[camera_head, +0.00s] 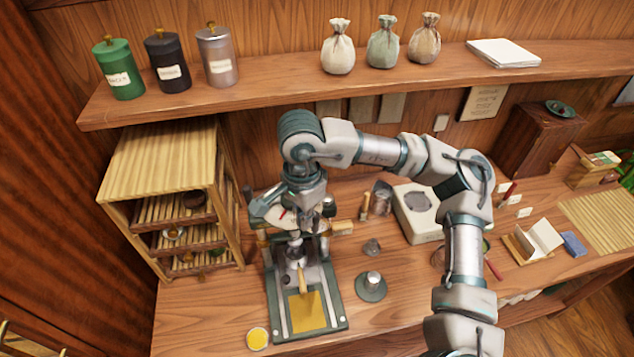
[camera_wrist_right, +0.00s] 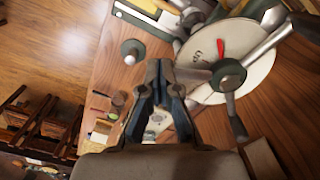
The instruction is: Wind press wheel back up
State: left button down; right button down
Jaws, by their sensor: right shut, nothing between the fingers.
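The tea press has a dark base (camera_head: 277,310) with a gold-coloured plate (camera_head: 308,315) and stands on the bench. Its wheel area, a pale disc with a red mark (camera_head: 282,217), is partly hidden behind my right gripper (camera_head: 308,205). In the wrist view the disc (camera_wrist_right: 248,72) is tilted, with metal spokes and dark knobs around it. My right gripper (camera_wrist_right: 160,72) is shut and empty, with its tips beside the disc's left edge. I cannot tell whether they touch a spoke. My left gripper is not in view.
A wooden rack (camera_head: 165,160) with trays stands left of the press. A round weight with a knob (camera_head: 371,287) and a yellow dish (camera_head: 257,339) sit near the base. A pale stone block (camera_head: 418,218) stands to the right. A shelf (camera_head: 270,82) with canisters and pouches runs above.

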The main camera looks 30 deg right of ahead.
jog(key=shift+s+d, duration=0.1)
jog(key=shift+d, duration=1.25)
jog(key=shift+w+d+b, duration=0.15)
jog(key=shift+w+d, duration=0.15)
jog(key=shift+d, duration=0.45)
jog(key=shift+w+d+b, duration=0.15)
jog(key=shift+w+d, duration=0.1)
jog(key=shift+d, duration=0.65)
jog(key=shift+s, duration=0.1)
notch_tip(320, 180, up, 8)
jog(key=s+a+p, duration=0.1)
jog(key=p, duration=0.6)
jog(key=shift+f, duration=0.25)
jog(key=shift+a, duration=0.1)
